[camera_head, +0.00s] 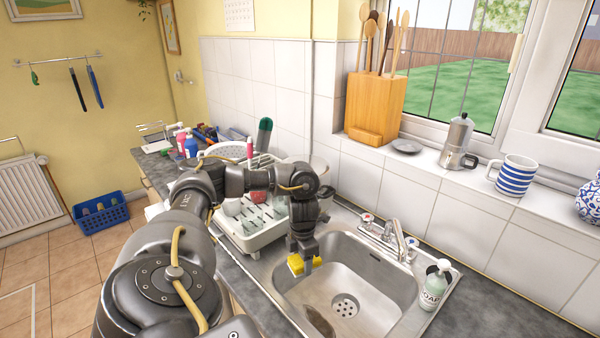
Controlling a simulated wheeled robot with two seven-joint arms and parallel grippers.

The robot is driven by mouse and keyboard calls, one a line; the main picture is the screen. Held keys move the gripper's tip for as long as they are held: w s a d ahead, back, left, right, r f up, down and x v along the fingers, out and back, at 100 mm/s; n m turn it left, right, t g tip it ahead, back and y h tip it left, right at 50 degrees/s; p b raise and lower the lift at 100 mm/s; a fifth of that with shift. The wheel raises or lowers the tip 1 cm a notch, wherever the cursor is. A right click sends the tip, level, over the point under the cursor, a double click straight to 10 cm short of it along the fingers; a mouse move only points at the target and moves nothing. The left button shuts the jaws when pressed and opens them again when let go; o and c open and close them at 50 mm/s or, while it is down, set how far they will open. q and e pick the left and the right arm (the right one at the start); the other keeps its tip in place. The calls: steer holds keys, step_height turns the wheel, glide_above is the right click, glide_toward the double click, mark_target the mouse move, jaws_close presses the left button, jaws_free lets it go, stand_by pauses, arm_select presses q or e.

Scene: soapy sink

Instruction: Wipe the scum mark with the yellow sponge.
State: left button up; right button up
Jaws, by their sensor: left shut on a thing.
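My left gripper (302,259) points down at the left rim of the steel sink (375,270) and is shut on the yellow sponge (295,264). The sponge is held above the left side of the basin; I cannot tell whether it touches the steel. A dark brownish scum mark (319,321) lies in the near left part of the basin, below and apart from the sponge. It is partly cut off near the lower edge of the view. My right gripper does not show.
A white dish rack (250,236) with dishes stands left of the sink, behind my arm. The tap (399,240) rises at the sink's back edge. A soap bottle (436,285) stands at its right rim. The basin around the drain (345,306) is clear.

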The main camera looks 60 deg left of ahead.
arm_select(q)
step_height(320, 180, down, 13)
steer(key=a+n+b, duration=0.2)
steer(key=n+b, duration=0.1)
steer(key=b, duration=0.8)
steer(key=shift+w, duration=0.2)
steer(key=shift+d+b, duration=0.1)
steer(key=shift+b, duration=0.2)
